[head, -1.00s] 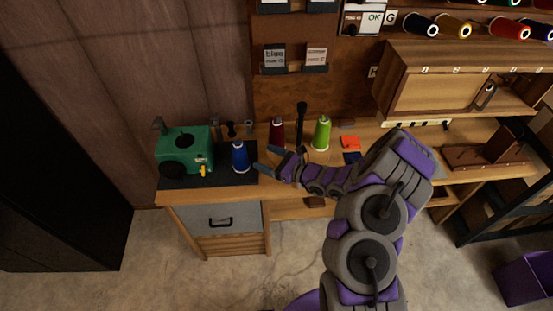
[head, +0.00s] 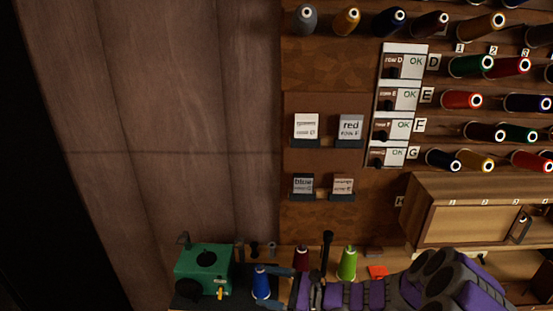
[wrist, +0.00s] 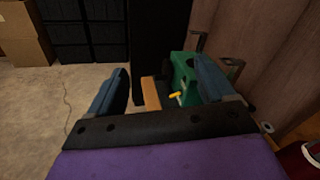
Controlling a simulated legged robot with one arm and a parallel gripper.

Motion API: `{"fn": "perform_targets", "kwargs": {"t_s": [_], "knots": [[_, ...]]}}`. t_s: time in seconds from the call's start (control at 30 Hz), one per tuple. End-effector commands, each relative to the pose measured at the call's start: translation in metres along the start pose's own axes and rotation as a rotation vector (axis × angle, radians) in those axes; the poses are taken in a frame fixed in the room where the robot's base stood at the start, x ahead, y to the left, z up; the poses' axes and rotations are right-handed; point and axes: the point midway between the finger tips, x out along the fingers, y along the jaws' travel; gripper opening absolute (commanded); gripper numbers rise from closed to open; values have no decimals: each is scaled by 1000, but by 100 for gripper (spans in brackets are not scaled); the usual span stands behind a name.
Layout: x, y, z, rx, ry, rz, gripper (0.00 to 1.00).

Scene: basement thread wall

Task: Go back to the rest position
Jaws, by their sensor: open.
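My gripper (head: 275,287) is at the bottom of the head view, over the workbench, pointing left. In the wrist view its two blue fingers (wrist: 161,70) are spread apart with nothing held between them. A blue thread cone (head: 261,283) stands upright by the fingertips in the head view; I cannot tell whether they touch. A dark red cone (head: 302,258) and a green cone (head: 347,263) stand behind my arm, their lower parts partly hidden. The dark red cone also shows at the wrist view's right edge (wrist: 299,163).
A green machine (head: 204,270) stands left of the cones and shows beyond my fingers in the wrist view (wrist: 186,80). The wall holds label cards (head: 350,127), a row panel (head: 403,97) and several thread spools (head: 470,66). A wooden cabinet (head: 470,225) is at right. Boxes (wrist: 25,35) stand far off.

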Motion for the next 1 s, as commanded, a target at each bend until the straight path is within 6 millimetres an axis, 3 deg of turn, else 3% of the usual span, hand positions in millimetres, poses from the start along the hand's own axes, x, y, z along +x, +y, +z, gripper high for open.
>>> {"fn": "perform_targets", "kwargs": {"t_s": [0.03,0.1,0.4,0.67,1.0], "knots": [[7,12,22,-54,-7,64,82],[12,30,46,-122,-13,152,82],[7,116,118,-413,20,525,82],[-31,181,146,-645,116,829,82],[-113,234,157,-891,337,1193,82]]}}
